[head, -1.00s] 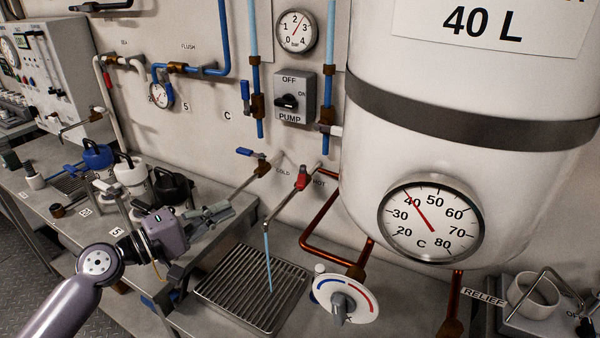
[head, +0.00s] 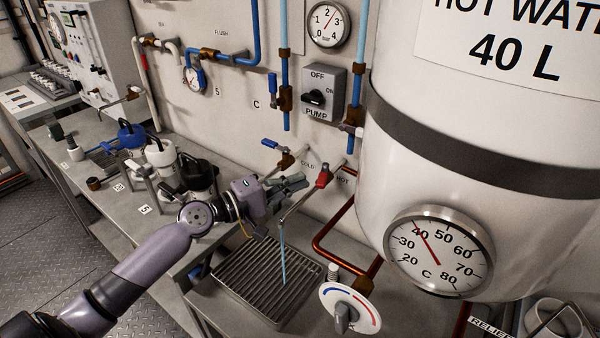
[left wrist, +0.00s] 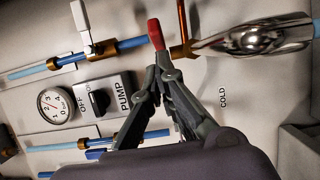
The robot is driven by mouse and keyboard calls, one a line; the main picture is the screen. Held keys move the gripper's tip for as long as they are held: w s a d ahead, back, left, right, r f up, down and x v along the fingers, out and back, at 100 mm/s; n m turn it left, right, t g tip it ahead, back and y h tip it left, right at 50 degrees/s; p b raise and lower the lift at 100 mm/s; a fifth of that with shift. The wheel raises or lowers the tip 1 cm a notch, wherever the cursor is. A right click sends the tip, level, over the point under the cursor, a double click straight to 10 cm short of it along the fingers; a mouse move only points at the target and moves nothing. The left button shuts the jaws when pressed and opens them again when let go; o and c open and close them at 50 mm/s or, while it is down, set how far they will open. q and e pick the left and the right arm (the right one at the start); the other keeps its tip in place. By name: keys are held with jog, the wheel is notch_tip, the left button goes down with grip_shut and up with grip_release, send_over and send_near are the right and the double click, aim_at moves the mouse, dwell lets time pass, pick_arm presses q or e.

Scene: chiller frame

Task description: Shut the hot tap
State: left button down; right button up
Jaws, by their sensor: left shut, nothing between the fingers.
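The hot tap (head: 323,179) has a red lever and sits on the wall beside the HOT label. A stream of water (head: 283,255) runs from its spout down to the drain grating. My left gripper (head: 299,183) is shut and empty, just left of the red lever. In the left wrist view, the gripper's fingertips (left wrist: 161,63) are together close to the lower end of the red lever (left wrist: 155,34). I cannot tell whether they touch it. My right gripper is not in view.
The cold tap (head: 285,158) with a blue lever is just left of the hot one. The slatted drain tray (head: 262,285) lies below. A large white water heater (head: 440,120) and a red-blue dial (head: 350,305) stand right. Kettles (head: 160,160) line the bench left.

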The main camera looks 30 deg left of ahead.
pick_arm(q)
jog(key=shift+w+d, duration=0.4)
jog(key=shift+w, duration=0.2)
jog(key=shift+s+d+p, duration=0.15)
jog(key=shift+d+p, duration=0.25)
jog(key=shift+d, duration=0.1)
